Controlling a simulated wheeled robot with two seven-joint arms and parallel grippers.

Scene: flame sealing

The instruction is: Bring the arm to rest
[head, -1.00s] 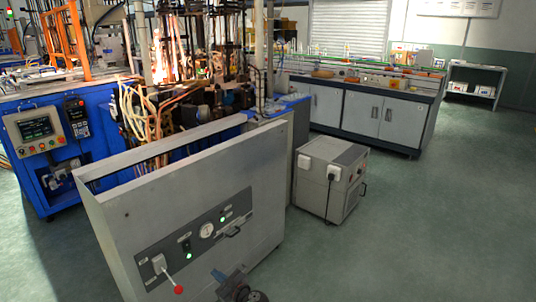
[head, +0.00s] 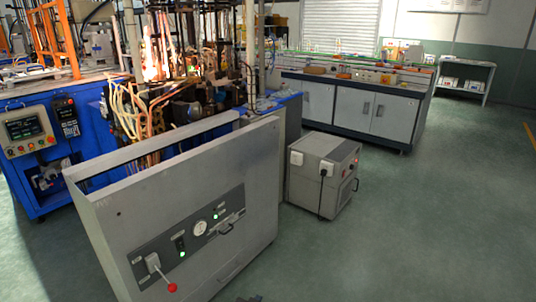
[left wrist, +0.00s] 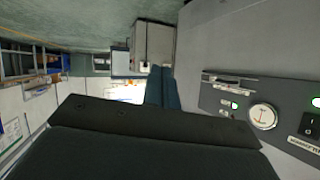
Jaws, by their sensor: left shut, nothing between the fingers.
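My left gripper (left wrist: 160,88) shows in the left wrist view as two dark fingers pressed together, with nothing between them. In the head view only a dark tip of it (head: 248,299) shows at the bottom edge. It is in front of the grey panel cabinet (head: 190,195), apart from its face. The cabinet's dark control strip (head: 190,238) has a red-knobbed lever (head: 172,287), a round gauge (head: 200,227) and green lamps. The strip also shows at the right of the left wrist view (left wrist: 262,117). My right gripper is not in view.
A grey box unit on the floor (head: 322,175) stands right of the cabinet. The blue machine (head: 40,155) with glowing burners is behind at left. A long workbench (head: 350,105) stands at the back. The green floor (head: 440,230) at right is clear.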

